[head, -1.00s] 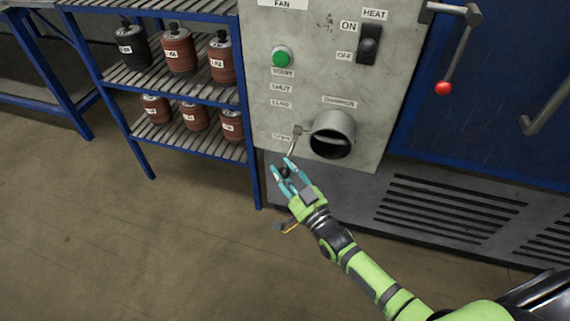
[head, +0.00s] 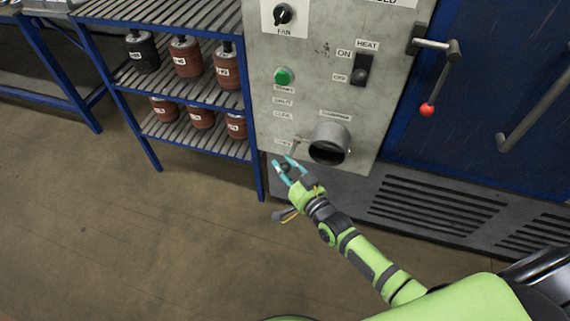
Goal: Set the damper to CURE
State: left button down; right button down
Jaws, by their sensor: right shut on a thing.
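The damper (head: 330,143) is a round grey duct stub with a dark opening, low on the grey control panel. Its thin lever (head: 295,149) sits at the left of the duct and points down beside the lowest label (head: 284,142). The CURE label (head: 283,115) is higher, under the SHUT label (head: 283,101). My right gripper (head: 284,165) is at the lever's lower end, its teal fingers shut on the lever's dark knob, which they partly hide. My left gripper is out of view.
Above are a green START button (head: 284,76), a HEAT switch (head: 362,70) and a FAN knob (head: 284,14). Floor in front is clear.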

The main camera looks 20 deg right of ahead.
jog(key=shift+w+d+r, duration=0.1)
jog(key=shift+w+r, duration=0.05)
jog(key=shift+r, duration=0.4)
jog(key=shift+w+d+r, duration=0.1)
jog(key=shift+w+r, duration=0.05)
jog(key=shift+r, duration=0.4)
jog(key=c, duration=0.9)
grip_release()
jog(key=shift+f, duration=0.1)
jog(key=shift+s+d+f, duration=0.1)
jog(key=shift+s+d, duration=0.05)
jog(key=shift+s, duration=0.4)
jog(key=v, duration=1.1)
jog(key=shift+f, duration=0.1)
